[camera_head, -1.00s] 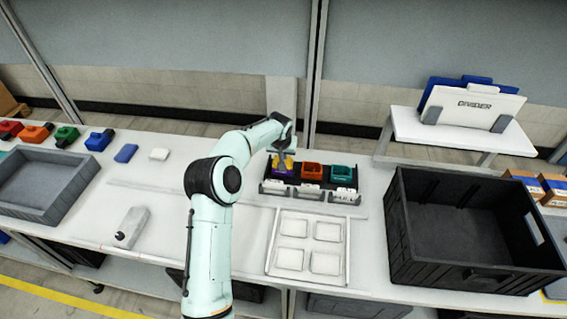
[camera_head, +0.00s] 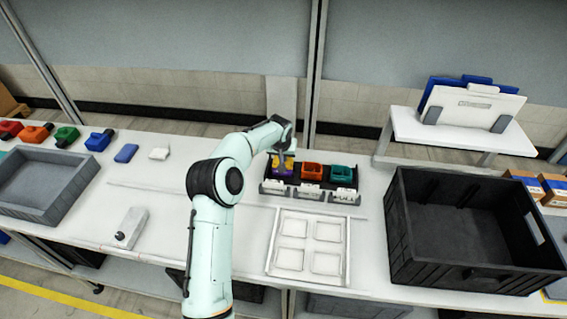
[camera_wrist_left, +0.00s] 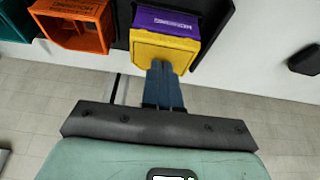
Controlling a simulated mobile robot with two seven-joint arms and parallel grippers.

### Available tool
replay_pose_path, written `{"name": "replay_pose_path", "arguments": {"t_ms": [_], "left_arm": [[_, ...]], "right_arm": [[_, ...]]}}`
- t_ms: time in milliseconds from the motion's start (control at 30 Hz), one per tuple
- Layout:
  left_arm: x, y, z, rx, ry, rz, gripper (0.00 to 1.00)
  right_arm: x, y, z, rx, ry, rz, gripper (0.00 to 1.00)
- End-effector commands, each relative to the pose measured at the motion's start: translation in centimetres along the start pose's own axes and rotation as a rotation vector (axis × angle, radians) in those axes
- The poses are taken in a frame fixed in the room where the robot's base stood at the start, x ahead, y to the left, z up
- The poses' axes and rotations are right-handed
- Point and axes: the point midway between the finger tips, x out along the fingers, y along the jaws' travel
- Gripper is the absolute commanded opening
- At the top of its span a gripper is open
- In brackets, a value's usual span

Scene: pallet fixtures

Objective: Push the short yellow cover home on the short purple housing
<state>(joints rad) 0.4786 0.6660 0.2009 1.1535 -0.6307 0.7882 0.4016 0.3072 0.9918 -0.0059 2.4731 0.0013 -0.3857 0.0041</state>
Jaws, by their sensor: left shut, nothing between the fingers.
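The short purple housing (camera_head: 283,174) sits in the left place of a black holder, with the short yellow cover (camera_head: 279,163) on its top. In the left wrist view the yellow cover (camera_wrist_left: 160,52) lies against the purple housing (camera_wrist_left: 166,20), whose printed purple face still shows beside it. I cannot tell whether the cover is fully seated. My left gripper (camera_wrist_left: 163,68) is shut and empty, its fingertips at the yellow cover's face, touching or very close. In the head view this gripper (camera_head: 287,160) is over the cover and hides part of it. My right gripper is not in view.
An orange housing (camera_head: 312,172) and a teal housing (camera_head: 342,173) stand to the right in the same black holder (camera_head: 327,184). White label cards stand in front. A white tray (camera_head: 282,272) and a large black crate (camera_head: 402,235) are nearer and to the right.

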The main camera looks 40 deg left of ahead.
Motion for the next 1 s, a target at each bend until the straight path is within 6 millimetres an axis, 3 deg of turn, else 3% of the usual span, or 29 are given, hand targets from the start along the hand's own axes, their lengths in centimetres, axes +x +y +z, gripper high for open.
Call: {"name": "replay_pose_path", "arguments": {"t_ms": [567,1000], "left_arm": [[0.2,0.0,0.2,0.0,-0.006,-0.001,0.0],[-3.0,0.0,-1.3,0.0,-0.001,0.0,0.0]], "right_arm": [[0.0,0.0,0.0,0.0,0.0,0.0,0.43],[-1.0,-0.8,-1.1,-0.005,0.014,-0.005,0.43]]}}
